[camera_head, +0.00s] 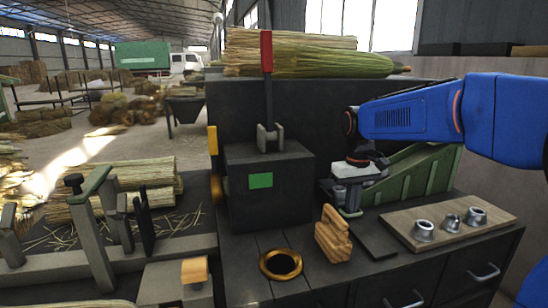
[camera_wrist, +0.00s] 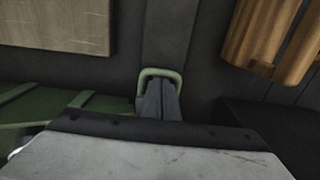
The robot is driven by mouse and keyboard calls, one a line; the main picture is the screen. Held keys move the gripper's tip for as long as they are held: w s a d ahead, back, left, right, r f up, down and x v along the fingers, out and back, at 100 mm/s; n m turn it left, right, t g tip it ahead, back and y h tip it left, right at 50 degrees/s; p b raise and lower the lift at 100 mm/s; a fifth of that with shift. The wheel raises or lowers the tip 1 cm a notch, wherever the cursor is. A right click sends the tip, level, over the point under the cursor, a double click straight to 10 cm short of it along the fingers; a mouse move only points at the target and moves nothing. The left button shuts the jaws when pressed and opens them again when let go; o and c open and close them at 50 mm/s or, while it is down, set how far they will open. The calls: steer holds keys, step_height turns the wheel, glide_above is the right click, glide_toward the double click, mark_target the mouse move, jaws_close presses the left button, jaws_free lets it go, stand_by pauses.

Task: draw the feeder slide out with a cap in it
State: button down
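The feeder (camera_head: 425,170) is a green sloped chute on the dark bench. A green loop handle (camera_wrist: 160,72), probably the slide's, shows in the wrist view beside a green ribbed part (camera_wrist: 70,105). My gripper (camera_wrist: 160,100) has its two grey fingers close together, tips inside the loop with handle sides around them. I cannot tell whether they pinch any part. In the head view my gripper (camera_head: 350,205) is low at the feeder's left end. Three metal caps (camera_head: 423,231) stand on a wooden board. Whether a cap is in the slide is hidden.
A dark flat strip (camera_head: 374,240) lies between the board (camera_head: 500,217) and a wooden block (camera_head: 332,236); it runs from the handle in the wrist view (camera_wrist: 168,30). A brass ring (camera_head: 281,264) sits on the bench. A dark box with a lever (camera_head: 267,175) stands left.

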mark_target(376, 248)
steer(key=shift+s+d+f, duration=0.1)
steer(key=shift+s+d, duration=0.45)
steer(key=shift+s, duration=1.5)
steer(key=shift+s+d+f, duration=0.1)
steer(key=shift+s+d, duration=0.45)
steer(key=shift+s, duration=1.5)
steer(key=shift+s+d+f, duration=0.1)
steer(key=shift+s+d, duration=0.45)
steer(key=shift+s, duration=1.5)
step_height(376, 248, up, 8)
steer(key=w, duration=0.1)
steer(key=shift+r, duration=0.2)
steer(key=shift+a, duration=0.1)
steer(key=s+d+f+m+t, duration=0.1)
steer(key=s+d+f+t, duration=0.1)
steer(key=s+f, duration=0.5)
steer(key=s+d+f+m+t, duration=0.2)
steer(key=s+f, duration=0.6)
steer(key=s, duration=0.2)
steer(key=shift+s+t, duration=0.3)
steer(key=shift+t, duration=0.1)
